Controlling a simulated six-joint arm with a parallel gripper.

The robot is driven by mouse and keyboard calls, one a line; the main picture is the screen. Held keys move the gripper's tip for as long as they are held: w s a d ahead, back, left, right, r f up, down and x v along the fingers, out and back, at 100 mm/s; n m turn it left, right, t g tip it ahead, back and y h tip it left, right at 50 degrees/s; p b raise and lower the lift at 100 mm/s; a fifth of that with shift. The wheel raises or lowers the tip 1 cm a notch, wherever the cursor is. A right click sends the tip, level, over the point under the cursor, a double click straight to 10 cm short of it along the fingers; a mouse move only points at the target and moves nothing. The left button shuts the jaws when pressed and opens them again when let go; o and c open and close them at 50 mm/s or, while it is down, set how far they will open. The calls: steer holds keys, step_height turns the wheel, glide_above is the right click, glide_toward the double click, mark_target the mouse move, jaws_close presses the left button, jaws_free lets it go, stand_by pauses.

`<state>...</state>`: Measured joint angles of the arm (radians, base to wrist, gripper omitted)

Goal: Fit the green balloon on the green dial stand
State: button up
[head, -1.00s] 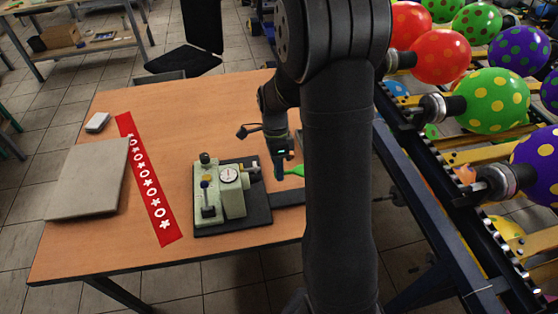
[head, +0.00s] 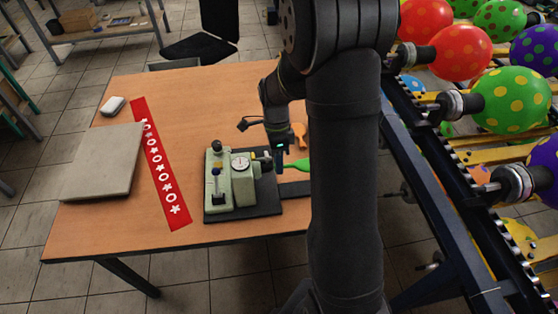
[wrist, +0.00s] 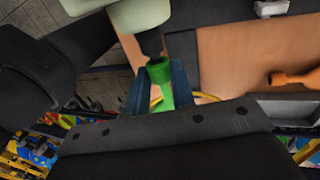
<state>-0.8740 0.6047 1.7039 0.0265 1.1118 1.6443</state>
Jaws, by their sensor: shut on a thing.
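The green dial stand (head: 217,180) is a pale green block with a round white dial (head: 240,162), on a black base plate on the table. My gripper (head: 281,160) is just right of the stand, low over the table, shut on the green balloon (head: 299,165). In the wrist view my gripper's blue fingers (wrist: 159,92) pinch the balloon, and its round open neck end (wrist: 159,69) points toward the stand (wrist: 139,13). The neck seems close to the stand's right side, but I cannot tell whether they touch.
An orange balloon (head: 299,137) lies on the table behind my gripper; the wrist view shows it at right (wrist: 291,78). A red strip with white shapes (head: 160,165) and a grey slab (head: 103,162) lie at left. A conveyor (head: 440,215) with printed balloons runs at right.

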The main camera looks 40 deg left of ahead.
steer(key=shift+s+a, duration=0.4)
stand_by(0.9)
steer(key=o, duration=0.8)
steer(key=shift+o, duration=0.2)
steer(key=shift+r, duration=0.1)
steer(key=v, duration=0.9)
steer(key=x, duration=0.9)
